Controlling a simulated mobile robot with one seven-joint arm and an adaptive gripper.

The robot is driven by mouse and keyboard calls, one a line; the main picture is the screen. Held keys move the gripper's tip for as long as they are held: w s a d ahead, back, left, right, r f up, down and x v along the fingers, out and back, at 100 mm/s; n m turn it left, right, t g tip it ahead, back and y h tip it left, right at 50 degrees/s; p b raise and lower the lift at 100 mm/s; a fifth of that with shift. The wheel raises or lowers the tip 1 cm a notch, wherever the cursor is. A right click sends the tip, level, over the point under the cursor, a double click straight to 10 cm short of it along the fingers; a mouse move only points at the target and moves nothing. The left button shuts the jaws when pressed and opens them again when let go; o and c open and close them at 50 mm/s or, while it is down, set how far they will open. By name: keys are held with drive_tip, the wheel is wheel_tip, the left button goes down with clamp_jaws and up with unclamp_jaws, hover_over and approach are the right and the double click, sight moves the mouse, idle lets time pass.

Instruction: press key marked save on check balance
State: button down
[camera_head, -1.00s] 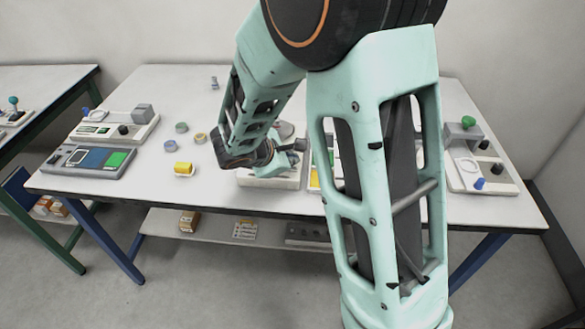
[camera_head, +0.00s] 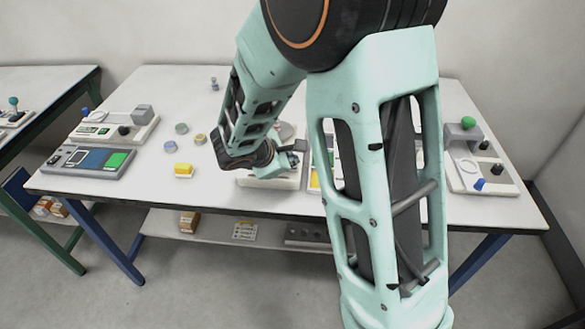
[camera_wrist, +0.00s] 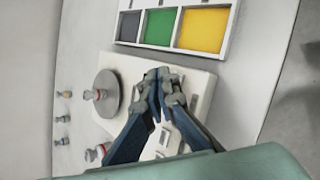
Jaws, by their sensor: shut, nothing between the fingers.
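A white balance (camera_wrist: 122,70) with a round grey pan (camera_wrist: 106,92) lies under my gripper in the wrist view. Grey key-like parts (camera_wrist: 163,138) show partly behind the fingers; no marking can be read, and I cannot tell whether the fingertips touch. In the head view the balance (camera_head: 262,184) is near the table's front edge, mostly hidden by my arm.
A tray with grey, green and yellow sections (camera_wrist: 204,30) lies beside the balance. Several small weights (camera_wrist: 62,118) stand past the pan. A yellow block (camera_head: 183,170), a device with a green pad (camera_head: 118,160) and another with a green knob (camera_head: 468,122) are on the table.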

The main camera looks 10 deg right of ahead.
drive_tip(key=shift+f, duration=0.15)
drive_tip(key=shift+f+b, duration=0.25)
drive_tip(key=shift+b, duration=0.35)
drive_tip(key=shift+f+b, duration=0.4)
drive_tip(key=shift+b, duration=0.05)
idle(0.3)
drive_tip(key=shift+r, duration=0.15)
drive_tip(key=shift+r+p, duration=0.5)
drive_tip(key=shift+r, duration=0.2)
drive_tip(key=shift+r, duration=0.1)
wheel_tip(320, 180, up, 5)
drive_tip(key=p, duration=0.3)
drive_tip(key=shift+p, duration=0.4)
idle(0.6)
